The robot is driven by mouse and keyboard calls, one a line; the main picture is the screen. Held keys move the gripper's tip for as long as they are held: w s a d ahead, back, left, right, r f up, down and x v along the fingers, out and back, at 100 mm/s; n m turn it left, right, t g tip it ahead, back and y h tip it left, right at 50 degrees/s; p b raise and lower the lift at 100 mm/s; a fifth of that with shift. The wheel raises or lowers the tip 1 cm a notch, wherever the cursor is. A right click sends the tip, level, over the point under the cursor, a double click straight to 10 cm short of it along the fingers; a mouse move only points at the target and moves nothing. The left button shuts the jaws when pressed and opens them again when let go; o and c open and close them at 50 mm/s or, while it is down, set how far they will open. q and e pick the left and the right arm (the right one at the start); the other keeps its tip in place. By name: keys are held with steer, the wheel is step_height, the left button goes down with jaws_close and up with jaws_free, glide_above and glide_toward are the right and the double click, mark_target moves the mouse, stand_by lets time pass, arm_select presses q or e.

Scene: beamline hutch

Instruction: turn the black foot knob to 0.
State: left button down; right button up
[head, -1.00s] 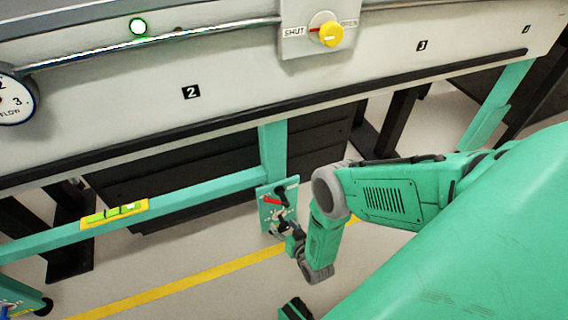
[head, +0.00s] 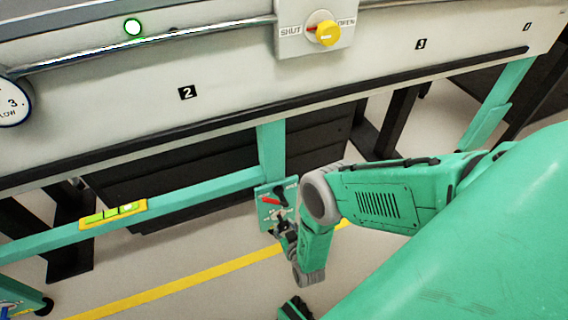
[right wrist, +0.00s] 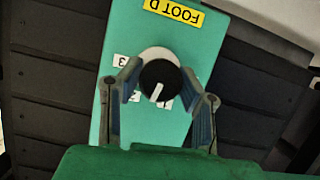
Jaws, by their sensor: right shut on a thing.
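The black foot knob (right wrist: 160,78) sits on a white round base on a green plate (right wrist: 120,40) with a yellow label reading "FOOT D", upside down in the right wrist view. Its white pointer line slants down and slightly left in that view, roughly between the marks that look like 2 and 1. My right gripper (right wrist: 161,75) has one finger on each side of the knob and is shut on it. In the head view, my right gripper (head: 279,227) is at the lower part of the plate (head: 264,215) and largely hides the knob.
A red and black handle (head: 274,198) is on the plate above my gripper. The plate hangs by a green table leg (head: 271,150). A green crossbar (head: 190,190) with a yellow level (head: 113,214) runs left. Dark panels stand behind.

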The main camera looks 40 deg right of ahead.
mark_target(283, 224)
steer(key=shift+s+a+n+h, duration=0.1)
steer(key=shift+n+h, duration=0.6)
steer(key=shift+n, duration=0.3)
steer(key=shift+f, duration=0.1)
steer(key=o, duration=1.2)
steer(key=shift+c, duration=0.2)
steer(key=shift+r, duration=0.6)
step_height(283, 224, up, 9)
steer(key=shift+f, duration=0.1)
